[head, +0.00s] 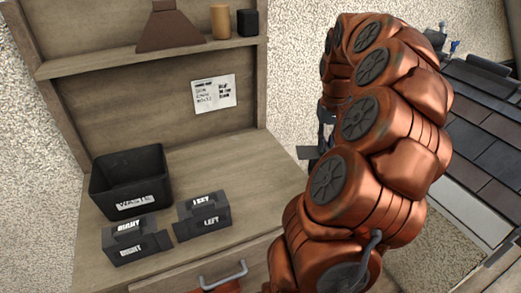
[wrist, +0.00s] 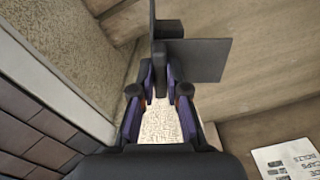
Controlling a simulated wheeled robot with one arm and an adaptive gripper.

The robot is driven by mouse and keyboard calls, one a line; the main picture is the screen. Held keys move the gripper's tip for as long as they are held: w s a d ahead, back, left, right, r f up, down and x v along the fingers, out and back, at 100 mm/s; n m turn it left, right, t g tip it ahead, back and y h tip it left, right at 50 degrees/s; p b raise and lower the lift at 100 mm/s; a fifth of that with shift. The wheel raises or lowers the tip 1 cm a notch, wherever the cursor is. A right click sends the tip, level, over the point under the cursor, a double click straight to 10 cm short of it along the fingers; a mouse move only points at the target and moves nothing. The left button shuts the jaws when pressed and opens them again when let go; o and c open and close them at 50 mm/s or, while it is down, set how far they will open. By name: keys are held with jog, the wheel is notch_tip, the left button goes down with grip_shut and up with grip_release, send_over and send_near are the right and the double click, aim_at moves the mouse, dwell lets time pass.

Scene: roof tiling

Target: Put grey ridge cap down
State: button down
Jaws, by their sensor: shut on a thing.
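My gripper (wrist: 161,90) is shut on a dark grey angular piece, the grey ridge cap (wrist: 198,60), which extends beyond the fingertips in the wrist view. The cap has flat plates and is held in the air. In the head view my copper-coloured arm hides most of the gripper. A small dark corner of the cap (head: 307,153) shows left of the arm, in front of the wall beside the bench.
A shelf (head: 120,58) and paper sheet (head: 213,93) are behind. The tiled roof (head: 485,130) is at right. The bench's right part is clear.

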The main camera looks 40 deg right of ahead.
jog(key=w+a+f+p, duration=0.2)
jog(key=w+a, duration=0.1)
jog(key=w, duration=0.3)
jog(key=w+a+f+p, duration=0.1)
jog(key=w+a+f, duration=0.2)
jog(key=w, duration=0.3)
jog(key=shift+w+a+p, duration=0.2)
jog(key=shift+a+p, duration=0.1)
jog(key=shift+p, duration=0.05)
jog(key=c, duration=1.6)
grip_release()
jog(key=shift+f, duration=0.1)
jog(key=shift+c, duration=0.2)
jog(key=o, duration=0.5)
jog(key=shift+c, duration=0.2)
notch_tip(320, 180, up, 12)
jog(key=b, duration=0.2)
jog(key=shift+r, duration=0.2)
